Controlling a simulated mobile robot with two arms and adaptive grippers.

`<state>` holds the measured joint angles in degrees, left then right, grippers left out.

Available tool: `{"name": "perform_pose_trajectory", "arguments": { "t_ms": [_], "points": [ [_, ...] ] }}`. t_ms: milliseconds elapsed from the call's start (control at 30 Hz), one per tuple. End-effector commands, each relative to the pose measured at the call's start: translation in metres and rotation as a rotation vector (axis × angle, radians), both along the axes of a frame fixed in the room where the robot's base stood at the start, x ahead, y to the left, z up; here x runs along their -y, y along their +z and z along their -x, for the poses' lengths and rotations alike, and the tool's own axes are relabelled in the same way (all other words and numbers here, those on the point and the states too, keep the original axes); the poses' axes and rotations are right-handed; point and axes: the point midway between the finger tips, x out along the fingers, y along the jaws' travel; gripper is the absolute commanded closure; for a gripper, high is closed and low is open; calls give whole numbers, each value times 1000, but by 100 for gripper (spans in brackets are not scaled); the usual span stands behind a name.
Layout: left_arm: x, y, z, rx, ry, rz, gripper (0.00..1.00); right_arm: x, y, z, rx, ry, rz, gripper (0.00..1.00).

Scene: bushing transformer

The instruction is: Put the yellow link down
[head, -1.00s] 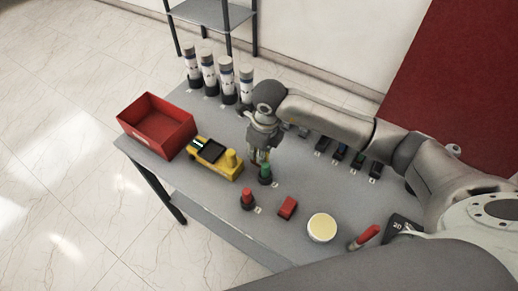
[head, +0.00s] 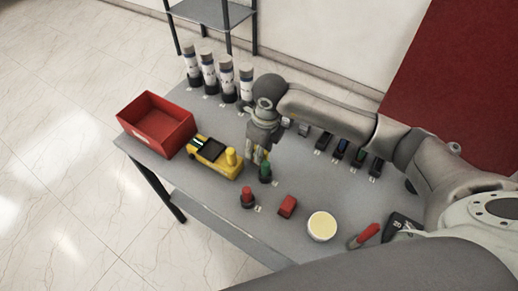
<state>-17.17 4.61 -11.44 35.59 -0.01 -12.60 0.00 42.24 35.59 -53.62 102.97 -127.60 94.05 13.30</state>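A yellow upright peg (head: 231,157) stands at the right end of a yellow device (head: 208,150). I cannot tell whether it is part of the device or a separate link. My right gripper (head: 259,158) points down over the table, right of this peg and close to the green-topped peg (head: 265,172). Something yellowish shows between or along its fingertips, too small and partly hidden to tell whether it is a held link or the fingers themselves. A red-topped peg (head: 247,197) stands nearer the front. My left gripper is not in view.
A red open bin (head: 157,124) sits at the table's left corner. Several white-and-black cylinders (head: 227,79) stand along the back. A red block (head: 287,206), a round cream-topped item (head: 321,227) and a red-handled tool (head: 364,236) lie at the front. Several dark devices (head: 341,148) lie beyond the arm.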

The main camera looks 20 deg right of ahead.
Motion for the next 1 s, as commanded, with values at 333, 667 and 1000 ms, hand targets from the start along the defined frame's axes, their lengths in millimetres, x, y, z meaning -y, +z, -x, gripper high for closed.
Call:
{"name": "perform_pose_trajectory", "arguments": {
  "t_ms": [333,667,1000],
  "points": [
    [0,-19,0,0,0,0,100,6,72,6,7,-1,1,64],
    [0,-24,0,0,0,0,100,8,108,10,1,0,0,64],
    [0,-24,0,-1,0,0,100,8,109,11,1,0,1,64]
  ]
}}
